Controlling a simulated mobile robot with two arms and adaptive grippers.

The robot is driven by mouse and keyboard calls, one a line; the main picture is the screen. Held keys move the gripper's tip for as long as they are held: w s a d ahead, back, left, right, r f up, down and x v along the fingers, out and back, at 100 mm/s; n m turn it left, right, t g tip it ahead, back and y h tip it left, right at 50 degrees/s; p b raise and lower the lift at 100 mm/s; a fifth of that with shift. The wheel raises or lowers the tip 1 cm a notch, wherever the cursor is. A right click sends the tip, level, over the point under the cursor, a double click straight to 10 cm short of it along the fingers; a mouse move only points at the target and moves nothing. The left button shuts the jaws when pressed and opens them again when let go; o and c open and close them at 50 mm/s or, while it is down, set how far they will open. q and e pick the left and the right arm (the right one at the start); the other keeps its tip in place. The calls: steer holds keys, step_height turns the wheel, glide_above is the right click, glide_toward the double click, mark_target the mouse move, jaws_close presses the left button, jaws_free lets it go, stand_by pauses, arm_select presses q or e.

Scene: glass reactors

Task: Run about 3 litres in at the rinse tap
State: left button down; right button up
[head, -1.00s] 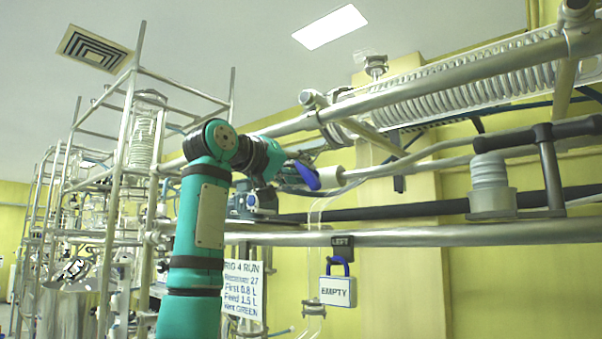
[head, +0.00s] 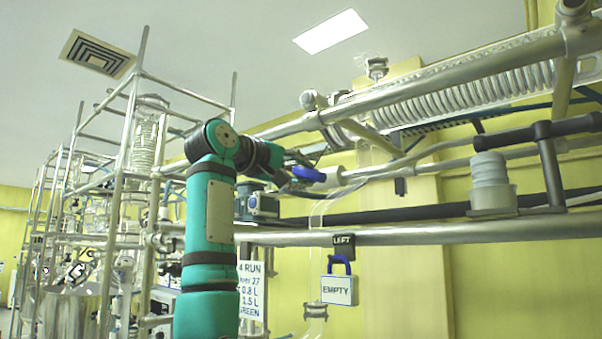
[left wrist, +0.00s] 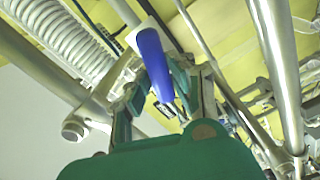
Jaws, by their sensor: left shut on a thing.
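A blue lever handle (head: 308,173) sits beside a white fitting (head: 333,177) on the overhead pipework in the head view. My left gripper (head: 290,172) reaches up to the handle from the left. In the left wrist view the blue handle (left wrist: 153,62) lies between the fingers of my left gripper (left wrist: 160,88), which is shut on it. The white fitting shows behind it (left wrist: 140,36). A clear tube (head: 318,215) hangs down below the fitting. No label reading "rinse" is legible. My right gripper is not in view.
A "LEFT" sign (head: 343,240) and a padlock-shaped "EMPTY" tag (head: 339,289) hang from a horizontal rail (head: 430,237). A run card (head: 251,287) is partly hidden by my arm. A metal frame with glassware (head: 130,180) stands left. A coil (head: 450,95) runs upper right.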

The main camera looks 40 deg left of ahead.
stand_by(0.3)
arm_select(q)
steer(key=c, duration=1.2)
jaws_free()
steer(key=shift+a, duration=0.1)
steer(key=shift+o, duration=0.2)
steer(key=shift+s, duration=0.1)
steer(key=s, duration=1.2)
steer(key=shift+a, duration=0.45)
steer(key=shift+w, duration=0.1)
